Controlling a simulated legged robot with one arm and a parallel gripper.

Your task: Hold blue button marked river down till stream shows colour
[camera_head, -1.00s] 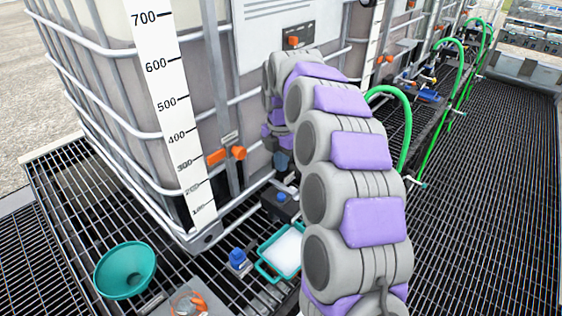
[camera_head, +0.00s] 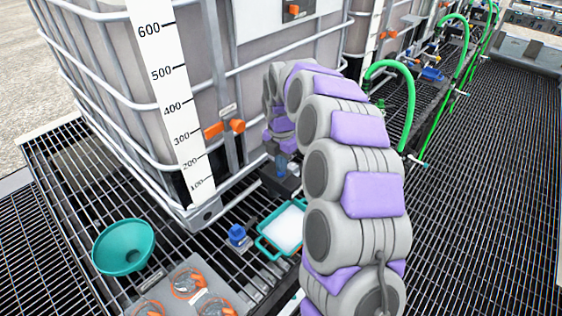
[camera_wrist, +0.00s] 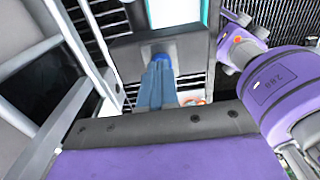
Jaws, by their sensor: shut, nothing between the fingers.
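The blue button (camera_wrist: 162,57) shows at the tip of my gripper in the wrist view, on a dark grey box. The box (camera_head: 285,187) stands at the tank's lower corner in the head view. My gripper (camera_wrist: 158,72) is shut and empty, its blue fingers pointing at the button. In the head view my gripper (camera_head: 281,170) is right above the box. I cannot tell whether the fingertips touch or press the button. No river mark is readable. A teal tray (camera_head: 264,247) with a white inside sits in front of the box. I see no stream.
A caged tank (camera_head: 105,85) with a number scale stands behind. A small blue-topped fitting (camera_head: 238,236), a teal funnel (camera_head: 123,246) and a grey plate with orange-ringed cups (camera_head: 185,272) are on the grating at left. Green hoses (camera_head: 400,75) stand at right. The right grating is clear.

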